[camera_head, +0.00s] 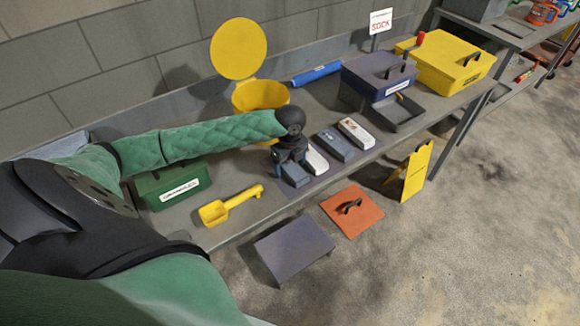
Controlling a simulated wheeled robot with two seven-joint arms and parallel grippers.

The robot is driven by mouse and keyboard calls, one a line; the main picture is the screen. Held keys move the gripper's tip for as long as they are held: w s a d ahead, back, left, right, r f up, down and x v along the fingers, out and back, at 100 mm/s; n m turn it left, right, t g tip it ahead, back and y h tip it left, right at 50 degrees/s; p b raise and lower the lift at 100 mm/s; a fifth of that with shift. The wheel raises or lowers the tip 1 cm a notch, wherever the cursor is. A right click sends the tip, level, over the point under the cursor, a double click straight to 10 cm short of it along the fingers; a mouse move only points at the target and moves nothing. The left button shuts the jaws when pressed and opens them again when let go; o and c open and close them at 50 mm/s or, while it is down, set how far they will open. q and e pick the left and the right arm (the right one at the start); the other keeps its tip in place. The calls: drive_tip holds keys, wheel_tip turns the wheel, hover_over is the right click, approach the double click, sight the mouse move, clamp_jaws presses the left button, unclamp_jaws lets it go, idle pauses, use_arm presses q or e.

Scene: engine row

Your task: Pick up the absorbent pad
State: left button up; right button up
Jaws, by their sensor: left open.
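Several flat grey and white blocks lie in a row on the workbench; no readable label shows which is the absorbent pad. The nearest grey block (295,175) lies right below my left gripper (282,168). A white block (315,160) is just right of it, then another grey block (336,146) and a white block with a dark marking (356,132). My left arm reaches in from the left, and its open gripper points down at the nearest grey block. The dark hand hides part of that block, and contact cannot be told. My right gripper is not in view.
On the bench (222,232) are a yellow scoop (230,205), green box (178,186), yellow bucket (260,95), blue roll (316,74), dark bin (378,75) and yellow case (445,65).

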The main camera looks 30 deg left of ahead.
use_arm(q)
drive_tip(key=c, duration=1.1)
drive_tip(key=shift+o, duration=0.2)
